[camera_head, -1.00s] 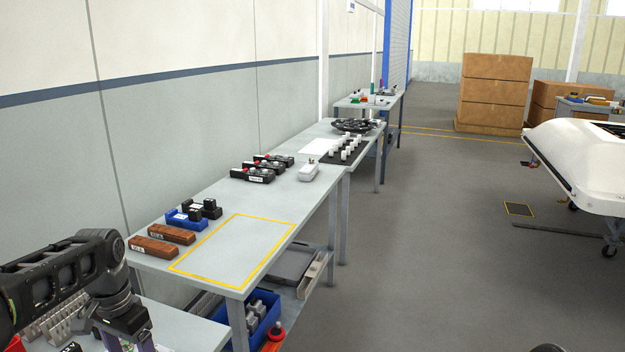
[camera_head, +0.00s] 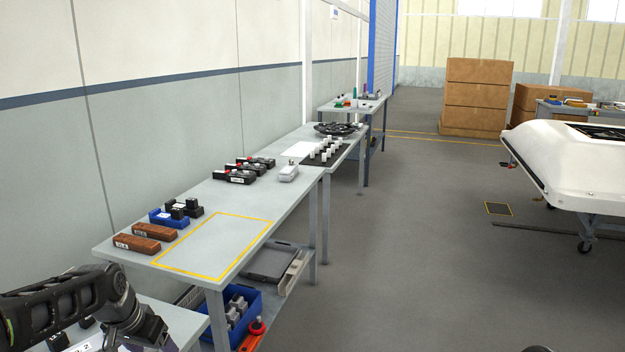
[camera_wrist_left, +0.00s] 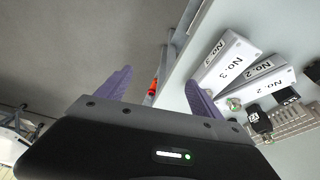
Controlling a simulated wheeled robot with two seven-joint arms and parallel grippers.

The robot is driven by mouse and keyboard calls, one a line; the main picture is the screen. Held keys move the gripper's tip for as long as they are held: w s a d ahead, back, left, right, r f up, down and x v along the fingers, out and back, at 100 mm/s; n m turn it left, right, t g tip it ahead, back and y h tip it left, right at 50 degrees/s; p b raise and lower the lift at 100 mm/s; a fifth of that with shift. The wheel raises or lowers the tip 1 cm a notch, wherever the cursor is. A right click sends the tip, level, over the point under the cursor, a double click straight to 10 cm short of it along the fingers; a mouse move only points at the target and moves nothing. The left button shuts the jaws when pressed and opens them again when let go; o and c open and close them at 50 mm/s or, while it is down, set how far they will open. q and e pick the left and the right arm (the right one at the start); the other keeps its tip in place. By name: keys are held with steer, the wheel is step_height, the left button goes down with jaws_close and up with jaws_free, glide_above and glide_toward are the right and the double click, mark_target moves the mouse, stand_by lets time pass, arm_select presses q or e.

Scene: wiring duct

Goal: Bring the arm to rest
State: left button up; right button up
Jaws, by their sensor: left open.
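My left arm (camera_head: 60,308) comes in at the lower left of the head view, bent over the near end of a grey bench (camera_head: 185,322). Its gripper is mostly cut off by the bottom edge there. In the left wrist view my left gripper (camera_wrist_left: 157,88) shows two purple fingers spread wide apart with nothing between them. White blocks labelled No. 3 (camera_wrist_left: 228,62) and No. 2 (camera_wrist_left: 262,88) lie on the bench beyond the right finger. A grey slotted duct piece (camera_wrist_left: 292,122) lies beside them. My right gripper is not seen.
A bench with a yellow-outlined area (camera_head: 215,247), brown blocks (camera_head: 137,244) and a blue holder (camera_head: 168,217) stands along the wall. A blue bin (camera_head: 238,312) sits below it. The floor (camera_head: 400,270) to the right is open, up to a white car body (camera_head: 575,165).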

arm_select(q)
steer(key=s+d+f+n+t+h+p, duration=0.1)
steer(key=s+d+f+n, duration=0.15)
steer(key=d+f, duration=0.65)
steer(key=s+d+f+n+h, duration=0.1)
steer(key=s+d+f+h, duration=0.15)
steer(key=d+f, duration=0.75)
steer(key=s+d+f+g, duration=0.1)
steer(key=s+d+f, duration=0.1)
steer(key=s, duration=0.5)
steer(key=s+d+f+g+p, duration=0.1)
steer(key=s+d+f, duration=0.2)
steer(key=s+f, duration=0.2)
steer(key=s+d+f+g, duration=0.2)
steer(key=s+d+f, duration=0.1)
steer(key=s, duration=0.8)
steer(key=shift+f+p, duration=0.4)
steer(key=shift+f, duration=0.25)
steer(key=shift+s+d, duration=0.1)
